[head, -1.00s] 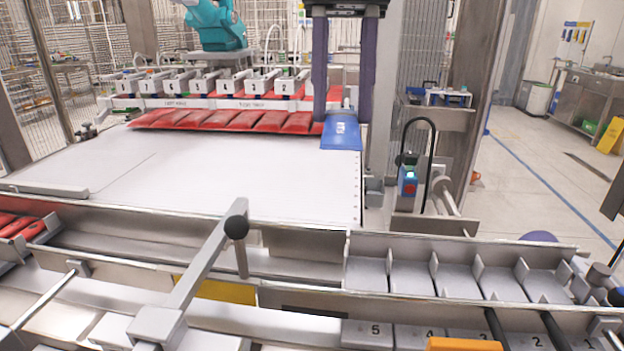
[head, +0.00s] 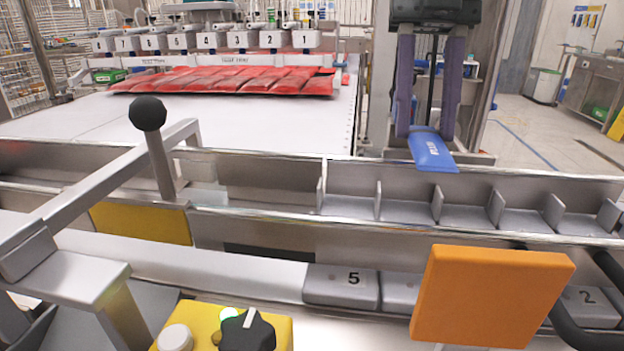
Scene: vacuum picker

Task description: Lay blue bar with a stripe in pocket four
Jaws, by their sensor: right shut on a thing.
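The blue bar (head: 432,152) is a flat blue packet with small white print; I cannot make out a stripe. My right gripper (head: 428,130) hangs from above with two purple fingers, shut on the bar's far end. The bar's near end tilts down just behind the back wall of the pocket row, outside the pockets. The pockets are empty metal compartments. Number 5 (head: 353,279) is on the leftmost tile, so the second pocket from the left (head: 407,212) appears to be pocket four; its tile's number is hidden by the orange pad (head: 490,296). My left gripper is not in view.
Red packets (head: 230,82) lie in a row at the far end of the white table (head: 60,118), below numbered suction heads (head: 205,40). A metal lever with a black knob (head: 147,113) stands at the left front. A yellow control box (head: 205,328) is below it.

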